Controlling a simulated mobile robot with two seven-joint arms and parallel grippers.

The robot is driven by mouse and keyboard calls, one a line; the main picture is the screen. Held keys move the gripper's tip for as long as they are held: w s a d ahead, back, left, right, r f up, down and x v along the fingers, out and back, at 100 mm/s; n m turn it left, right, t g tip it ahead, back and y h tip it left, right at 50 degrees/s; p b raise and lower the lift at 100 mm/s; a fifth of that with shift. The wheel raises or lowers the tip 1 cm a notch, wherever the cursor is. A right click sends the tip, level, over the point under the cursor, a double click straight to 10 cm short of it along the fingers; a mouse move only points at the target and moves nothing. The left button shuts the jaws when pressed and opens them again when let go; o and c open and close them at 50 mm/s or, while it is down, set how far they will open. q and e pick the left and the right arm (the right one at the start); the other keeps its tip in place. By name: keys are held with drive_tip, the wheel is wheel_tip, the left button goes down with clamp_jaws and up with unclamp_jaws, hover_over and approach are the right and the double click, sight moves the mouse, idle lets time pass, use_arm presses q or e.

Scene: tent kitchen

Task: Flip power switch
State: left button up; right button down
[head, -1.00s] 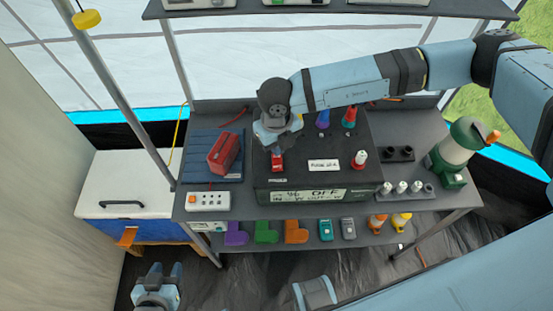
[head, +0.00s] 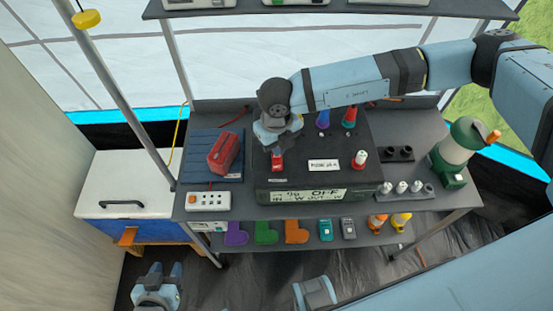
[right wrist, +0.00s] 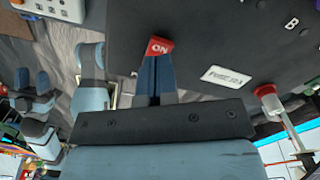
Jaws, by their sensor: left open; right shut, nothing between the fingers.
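The red power switch (head: 277,164) is on the top of the black box (head: 330,181), near its front left. In the right wrist view the switch (right wrist: 159,45) shows the word ON. My right gripper (head: 276,151) is shut and empty, pointing down at the switch. In the right wrist view its fingertips (right wrist: 157,60) are right at the switch's edge; I cannot tell whether they touch. The box's front display (head: 308,194) reads OFF. My left gripper (head: 164,273) is open and empty, low at the left, away from the table.
A red block (head: 223,153) lies on a blue panel at the left, behind a white power strip (head: 209,201). The lower shelf holds several coloured pieces.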

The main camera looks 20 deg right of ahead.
drive_tip(key=shift+f+b, duration=1)
drive_tip(key=shift+f, duration=0.3)
idle(0.4)
drive_tip(key=shift+r, duration=0.1)
drive_tip(key=shift+r+p, duration=1.65)
drive_tip(key=shift+r, duration=1.85)
